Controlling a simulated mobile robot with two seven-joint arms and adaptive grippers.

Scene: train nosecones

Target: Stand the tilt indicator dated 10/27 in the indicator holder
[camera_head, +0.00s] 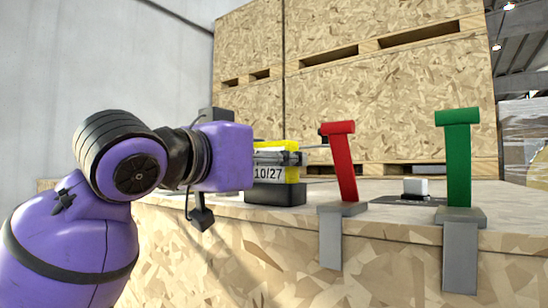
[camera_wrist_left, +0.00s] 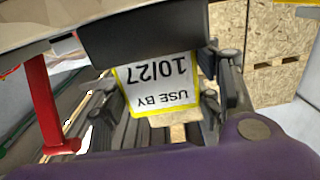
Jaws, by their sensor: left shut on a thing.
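The tilt indicator dated 10/27 (camera_head: 268,174) is yellow with a white label and stands roughly upright. In the left wrist view its label (camera_wrist_left: 160,95) reads USE BY 10/27 upside down. My left gripper (camera_head: 280,158) is shut on it, with dark fingers on both sides in the wrist view (camera_wrist_left: 165,100). A black block (camera_head: 275,193) sits directly under the indicator on the crate top, and shows in the wrist view (camera_wrist_left: 140,32). I cannot tell whether this block is the indicator holder or how deep the indicator sits in it. My right gripper is out of view.
A red lever (camera_head: 342,170) and a green lever (camera_head: 459,165) stand on grey brackets at the front edge of the wooden crate top (camera_head: 390,216). A small white block (camera_head: 415,187) lies between them. Tall wooden crates (camera_head: 390,110) stand behind.

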